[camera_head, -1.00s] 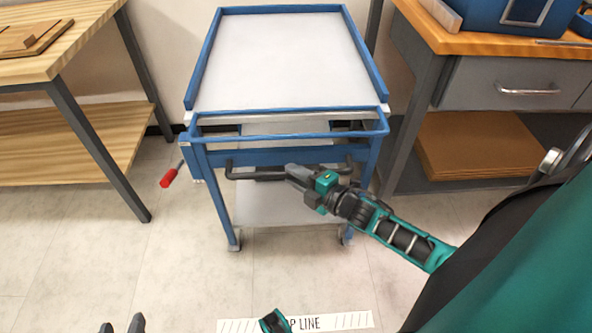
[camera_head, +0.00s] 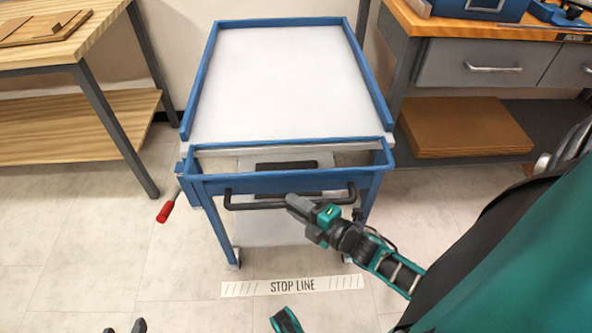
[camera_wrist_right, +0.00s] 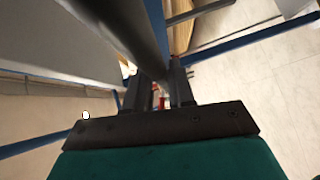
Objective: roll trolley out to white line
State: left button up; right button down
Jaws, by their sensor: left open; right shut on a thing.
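The trolley has a blue frame (camera_head: 285,183), a pale flat top (camera_head: 290,85) and a black bar handle (camera_head: 255,205) across its front. My right gripper (camera_head: 296,204) is shut on this handle, right of its middle. In the right wrist view the dark handle bar (camera_wrist_right: 125,25) runs in between the fingers (camera_wrist_right: 158,90). The white strip marked STOP LINE (camera_head: 292,286) lies on the floor just in front of the trolley. The visible front wheel (camera_head: 234,260) stands a little behind the strip. My left gripper (camera_head: 124,328) is open and empty at the bottom edge, mostly out of frame.
A red-handled lever (camera_head: 166,211) sticks out at the trolley's left side. A wooden table (camera_head: 60,50) stands on the left, and a grey workbench (camera_head: 440,65) with an orange-brown top stands close on the right. The floor around the strip is clear.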

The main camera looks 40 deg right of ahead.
pick_arm(q)
jog(key=r+p, duration=0.2)
jog(key=r, duration=0.1)
jog(key=shift+w+d, duration=0.1)
jog(key=shift+w, duration=0.1)
pick_arm(e)
jog(key=s+a, duration=0.6)
jog(key=s, duration=0.4)
jog(key=c, duration=1.4)
grip_release()
pick_arm(q)
jog(key=shift+s+f, duration=0.15)
jog(key=shift+s, duration=0.05)
pick_arm(e)
jog(key=o, duration=0.3)
jog(key=shift+w, duration=0.1)
jog(key=shift+o, duration=0.2)
pick_arm(q)
jog(key=shift+r+p, duration=0.65)
jog(key=shift+r, duration=0.05)
pick_arm(e)
jog(key=v, duration=1.3)
